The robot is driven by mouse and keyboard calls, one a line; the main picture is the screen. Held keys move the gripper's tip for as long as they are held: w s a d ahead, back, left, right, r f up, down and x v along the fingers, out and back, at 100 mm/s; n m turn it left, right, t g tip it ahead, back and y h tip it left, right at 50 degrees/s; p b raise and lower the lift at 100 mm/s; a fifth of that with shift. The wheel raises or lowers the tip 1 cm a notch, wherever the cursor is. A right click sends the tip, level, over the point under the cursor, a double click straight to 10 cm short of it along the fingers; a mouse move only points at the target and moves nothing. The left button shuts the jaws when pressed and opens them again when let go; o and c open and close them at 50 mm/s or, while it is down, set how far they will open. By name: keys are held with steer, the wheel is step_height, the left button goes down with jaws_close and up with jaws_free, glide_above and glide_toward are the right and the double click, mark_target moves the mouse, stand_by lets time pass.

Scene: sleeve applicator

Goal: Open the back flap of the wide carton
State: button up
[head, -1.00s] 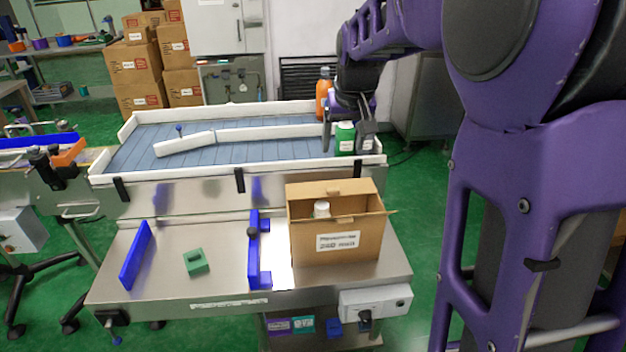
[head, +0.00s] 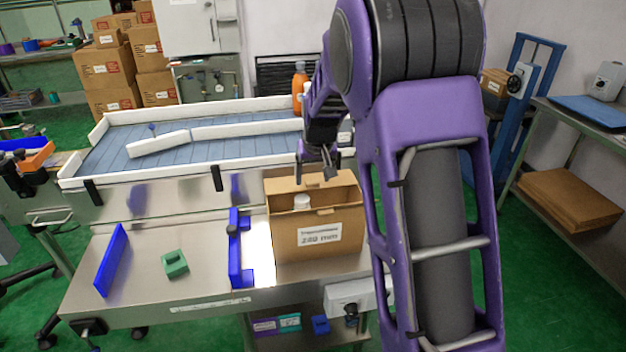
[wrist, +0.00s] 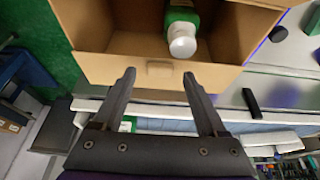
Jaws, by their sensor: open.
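The wide carton (head: 345,215) stands upright on the steel table, its label facing the head camera and its top open. Its back flap (head: 315,183) stands up along the far edge. In the wrist view the back flap (wrist: 110,68) crosses the picture, with a small tab or notch (wrist: 160,69) at its middle. My gripper (head: 317,174) is open and empty above the carton's back side. In the wrist view its fingertips (wrist: 159,74) lie on either side of the notch; whether they touch the flap cannot be told. A white-capped green bottle (wrist: 182,35) is inside the carton.
A walled conveyor (head: 170,145) with white guide rails lies behind the table. An orange bottle (head: 299,85) stands at its far right. A blue bracket (head: 235,255) is close to the carton's left, and a green block (head: 175,263) lies farther left with clear table around it.

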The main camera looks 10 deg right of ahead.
steer(key=shift+w+f, duration=0.2)
steer(key=shift+f, duration=0.25)
jaws_close()
stand_by(1.2)
